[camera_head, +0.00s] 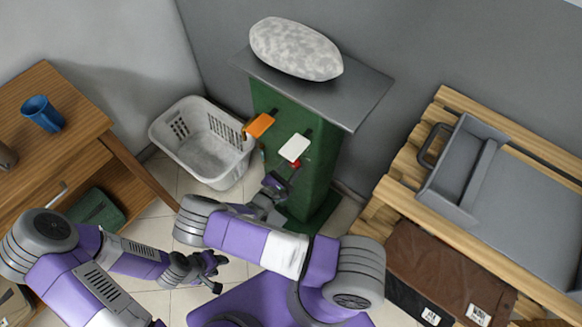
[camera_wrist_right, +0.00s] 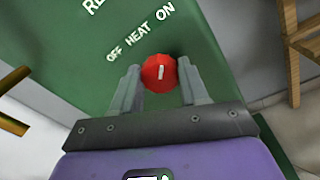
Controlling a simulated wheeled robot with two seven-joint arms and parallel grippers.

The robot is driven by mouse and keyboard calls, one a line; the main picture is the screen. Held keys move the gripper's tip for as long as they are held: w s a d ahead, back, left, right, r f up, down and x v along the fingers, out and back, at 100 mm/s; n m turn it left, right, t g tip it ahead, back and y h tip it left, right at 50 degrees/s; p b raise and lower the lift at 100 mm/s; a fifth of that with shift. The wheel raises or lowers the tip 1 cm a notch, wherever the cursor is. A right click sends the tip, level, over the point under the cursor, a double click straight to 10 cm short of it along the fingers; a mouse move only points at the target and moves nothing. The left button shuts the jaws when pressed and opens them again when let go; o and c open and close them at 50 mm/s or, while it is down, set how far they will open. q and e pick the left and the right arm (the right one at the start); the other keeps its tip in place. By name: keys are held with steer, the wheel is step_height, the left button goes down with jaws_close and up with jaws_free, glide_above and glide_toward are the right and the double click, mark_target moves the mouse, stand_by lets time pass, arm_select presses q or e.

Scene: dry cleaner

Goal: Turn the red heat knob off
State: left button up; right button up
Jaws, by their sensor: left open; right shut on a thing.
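The red heat knob (camera_wrist_right: 158,74) is on the green press stand (camera_wrist_right: 90,70), below the printed words OFF, HEAT and ON. Its white mark runs nearly upright in the right wrist view, roughly in line with ON. My right gripper (camera_wrist_right: 158,88) is shut on the knob, one finger on each side. In the head view, the knob (camera_head: 295,164) shows as a small red spot just beyond my right gripper (camera_head: 281,180). My left gripper (camera_head: 216,272) is open and empty, low over the floor, away from the stand.
Orange (camera_head: 260,125) and white (camera_head: 294,148) paddles stick out from the stand above the knob. A grey board with a pale padded top (camera_head: 296,48) overhangs it. A laundry basket (camera_head: 190,150) stands left. A wooden table (camera_head: 60,110) is far left; a slatted bench (camera_head: 405,165) is right.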

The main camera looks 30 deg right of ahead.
steer(key=n+p, duration=0.1)
steer(key=n, duration=0.2)
steer(key=shift+r+n, duration=0.1)
steer(key=shift+n, duration=0.3)
steer(key=n+p, duration=0.1)
steer(key=n, duration=0.3)
steer(key=shift+w, duration=0.15)
steer(key=n, duration=0.4)
steer(key=shift+a+n+g+p, duration=0.1)
steer(key=shift+n+g+p, duration=0.2)
steer(key=shift+n+g, duration=0.1)
steer(key=n, duration=0.4)
steer(key=shift+w, duration=0.1)
steer(key=shift+n, duration=0.4)
steer(key=o, duration=1)
steer(key=shift+o, duration=0.2)
